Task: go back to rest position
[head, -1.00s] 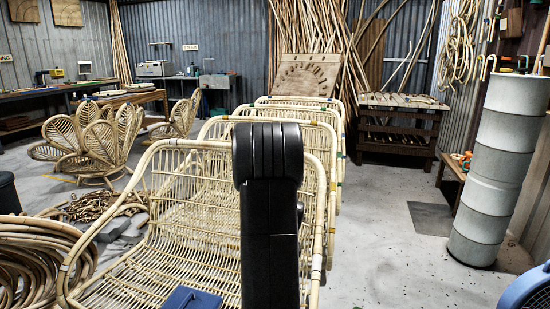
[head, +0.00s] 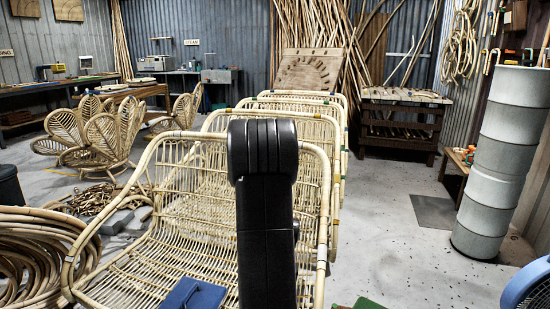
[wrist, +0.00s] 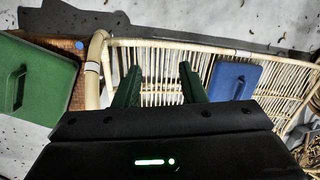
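My gripper (wrist: 159,68) shows in the wrist view with its two green fingers apart and nothing between them. Behind the fingers is the slatted rattan seat of a chair (wrist: 235,45). My black arm stands upright in the middle of the head view, and the gripper itself is not visible there. A flat blue piece with a handle (wrist: 233,80) lies on the rattan to the right of the fingers; it also shows in the head view (head: 193,294). A flat green piece with a handle (wrist: 35,80) is to the left of the fingers, apart from them.
A row of rattan chairs (head: 175,240) stands close in front of me. Coiled rattan (head: 40,260) is at the left. A stacked grey column (head: 497,165) and a blue fan (head: 527,285) are at the right. The concrete floor (head: 390,240) between is clear.

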